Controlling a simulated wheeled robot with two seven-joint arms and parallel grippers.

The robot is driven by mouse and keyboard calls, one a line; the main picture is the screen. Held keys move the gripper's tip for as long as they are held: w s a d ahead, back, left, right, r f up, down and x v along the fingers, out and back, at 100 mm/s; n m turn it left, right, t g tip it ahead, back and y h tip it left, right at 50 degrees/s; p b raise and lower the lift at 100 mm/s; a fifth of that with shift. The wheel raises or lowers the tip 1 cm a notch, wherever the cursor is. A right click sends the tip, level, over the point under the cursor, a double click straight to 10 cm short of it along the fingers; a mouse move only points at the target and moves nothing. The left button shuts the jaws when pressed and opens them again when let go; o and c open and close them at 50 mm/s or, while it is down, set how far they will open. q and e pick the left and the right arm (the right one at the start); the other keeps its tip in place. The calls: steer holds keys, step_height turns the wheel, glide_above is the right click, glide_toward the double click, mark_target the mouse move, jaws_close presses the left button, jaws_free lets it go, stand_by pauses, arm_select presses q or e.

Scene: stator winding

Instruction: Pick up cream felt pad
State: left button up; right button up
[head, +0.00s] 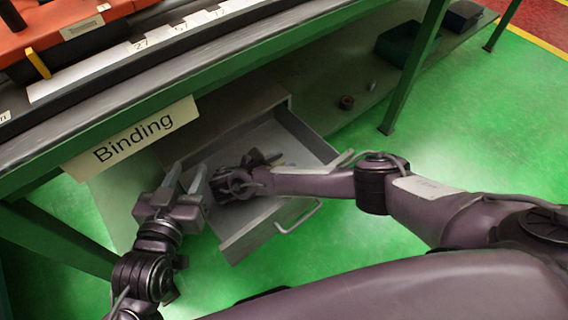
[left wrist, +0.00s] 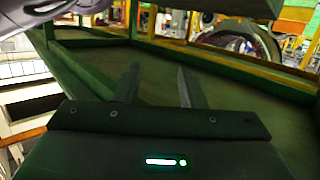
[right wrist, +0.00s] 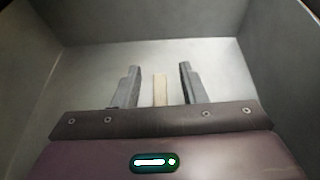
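The cream felt pad (right wrist: 160,89) shows in the right wrist view as a narrow pale strip inside the grey drawer (head: 238,247). My right gripper (right wrist: 159,84) is open, with one finger on each side of the pad and a gap between the pad and each finger. In the head view my right gripper (head: 268,159) reaches down into the drawer, and its arm and hand hide much of the drawer floor. My left gripper (head: 186,178) is open and empty beside the drawer's left side. Its open fingers also show in the left wrist view (left wrist: 158,85).
The drawer stands pulled out beneath a green bench with a "Binding" sign (head: 133,135). Drawer walls enclose my right gripper. A small dark roll (head: 346,102) and dark bins (head: 407,45) rest on the lower shelf. Green floor at the right is clear.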

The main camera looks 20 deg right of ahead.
steer(key=shift+d+f, duration=0.1)
steer(key=shift+d, duration=0.1)
jaws_close()
arm_select(q)
steer(key=shift+w+d+r+t, duration=0.15)
steer(key=shift+w+r+t, duration=0.05)
steer(key=shift+r, duration=0.25)
steer(key=shift+w+d+r+t, duration=0.15)
steer(key=shift+r+t, duration=0.05)
steer(key=shift+r, duration=0.25)
steer(key=shift+f, duration=0.1)
